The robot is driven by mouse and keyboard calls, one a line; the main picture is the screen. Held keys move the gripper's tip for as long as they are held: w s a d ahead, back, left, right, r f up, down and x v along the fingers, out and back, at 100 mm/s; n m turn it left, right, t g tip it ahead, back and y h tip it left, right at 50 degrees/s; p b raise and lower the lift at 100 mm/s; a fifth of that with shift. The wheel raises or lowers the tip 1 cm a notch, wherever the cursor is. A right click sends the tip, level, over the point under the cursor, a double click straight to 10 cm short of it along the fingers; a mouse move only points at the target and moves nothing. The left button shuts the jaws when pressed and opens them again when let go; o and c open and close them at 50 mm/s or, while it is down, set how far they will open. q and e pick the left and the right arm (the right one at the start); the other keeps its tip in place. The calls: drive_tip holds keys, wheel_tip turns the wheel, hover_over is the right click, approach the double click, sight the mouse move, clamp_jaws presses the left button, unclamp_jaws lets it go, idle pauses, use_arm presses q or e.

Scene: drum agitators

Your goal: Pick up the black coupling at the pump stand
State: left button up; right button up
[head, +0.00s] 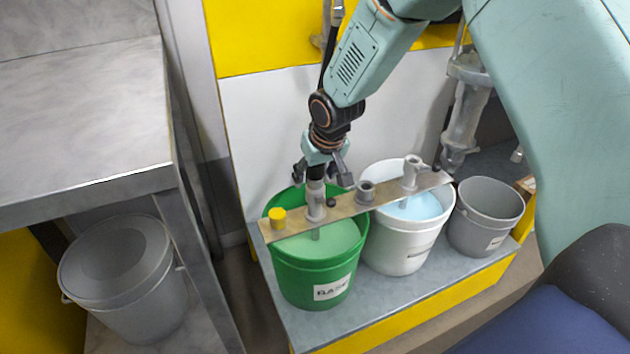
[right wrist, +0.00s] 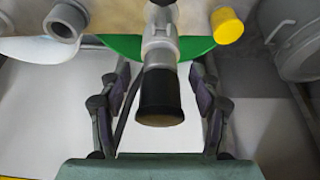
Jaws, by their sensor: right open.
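The black coupling (right wrist: 161,97) caps the top of an upright grey fitting (right wrist: 160,50) on a beige bar. In the right wrist view it stands between the two fingers of my right gripper (right wrist: 160,105), with a gap on each side. In the head view my right gripper (head: 319,172) points down over the left part of the bar (head: 345,205), its fingers spread around the coupling (head: 315,172), which is partly hidden. The fitting (head: 316,200) shows below it. My left gripper is not in view.
The bar spans a green bucket (head: 315,272) labelled BASE and a white bucket (head: 398,245) with pale blue liquid. A grey bucket (head: 485,218) stands right. A grey counter (head: 80,115) is at left.

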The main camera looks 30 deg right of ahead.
drive_tip(key=shift+w+f, duration=0.2)
drive_tip(key=shift+f, duration=0.1)
drive_tip(key=shift+r, duration=0.1)
drive_tip(key=shift+c, duration=0.2)
clamp_jaws()
